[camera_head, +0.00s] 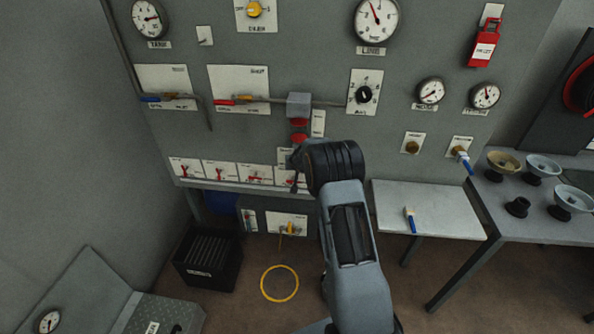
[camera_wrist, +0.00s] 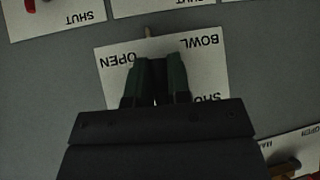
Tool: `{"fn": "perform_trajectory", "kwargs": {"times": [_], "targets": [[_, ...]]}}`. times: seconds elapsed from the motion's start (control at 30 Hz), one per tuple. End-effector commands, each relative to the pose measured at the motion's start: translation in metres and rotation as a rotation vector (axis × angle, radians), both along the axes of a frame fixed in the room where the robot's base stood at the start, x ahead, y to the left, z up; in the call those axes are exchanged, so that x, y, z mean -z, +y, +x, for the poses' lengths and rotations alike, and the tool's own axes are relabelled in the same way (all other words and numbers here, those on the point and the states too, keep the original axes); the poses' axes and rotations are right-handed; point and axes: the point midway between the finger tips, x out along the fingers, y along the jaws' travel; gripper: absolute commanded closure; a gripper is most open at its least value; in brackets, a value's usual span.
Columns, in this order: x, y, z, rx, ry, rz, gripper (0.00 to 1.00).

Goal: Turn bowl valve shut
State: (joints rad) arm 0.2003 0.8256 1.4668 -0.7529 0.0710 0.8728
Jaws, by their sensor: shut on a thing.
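The bowl valve's white plate (camera_wrist: 208,75) is in the wrist view, upside down, with the words BOWL and OPEN and part of SHUT readable. My gripper (camera_wrist: 157,88) is in front of the middle of this plate, its two dark green fingers close together. It is shut on the bowl valve's handle, which the fingers mostly hide, so its angle cannot be told. In the head view my arm and wrist hide the fingertips and most of the plate's area.
A row of small plates with red handles (camera_head: 254,175) lies along the lower panel. Another plate with a handle (camera_wrist: 285,168) is at the wrist view's lower right. A grey shelf (camera_head: 450,215) with a brush (camera_head: 410,217) stands right of my arm. A yellow ring (camera_head: 280,297) lies on the floor.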

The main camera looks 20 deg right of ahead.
Motion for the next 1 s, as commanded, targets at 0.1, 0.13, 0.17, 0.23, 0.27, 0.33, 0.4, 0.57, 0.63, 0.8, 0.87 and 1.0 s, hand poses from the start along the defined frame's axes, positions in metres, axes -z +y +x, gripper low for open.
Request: {"fn": "perform_trajectory", "kwargs": {"times": [0.1, 0.13, 0.17, 0.23, 0.27, 0.33, 0.4, 0.57, 0.63, 0.8, 0.87, 1.0], "targets": [[0.003, -0.0005, 0.0005, 0.0, 0.014, -0.031, 1.0], [0.0023, -0.0005, 0.0004, 0.0, 0.017, -0.037, 1.0], [0.0019, -0.0005, 0.0003, -0.001, 0.021, -0.041, 1.0], [0.001, -0.0006, 0.0, -0.001, 0.027, -0.051, 1.0], [0.0007, -0.0005, -0.0001, -0.001, 0.029, -0.053, 1.0], [0.0, -0.0003, -0.0003, -0.001, 0.032, -0.056, 1.0], [-0.0004, -0.0003, -0.0004, -0.001, 0.034, -0.059, 1.0], [-0.001, -0.0002, -0.0005, -0.002, 0.036, -0.06, 1.0], [-0.001, -0.0002, -0.0005, -0.003, 0.036, -0.061, 1.0], [-0.0009, -0.0001, -0.0006, -0.003, 0.036, -0.061, 0.75], [-0.0008, 0.0, -0.0005, -0.003, 0.036, -0.061, 0.72], [-0.0007, 0.0002, -0.0005, -0.003, 0.035, -0.06, 0.72]]}}
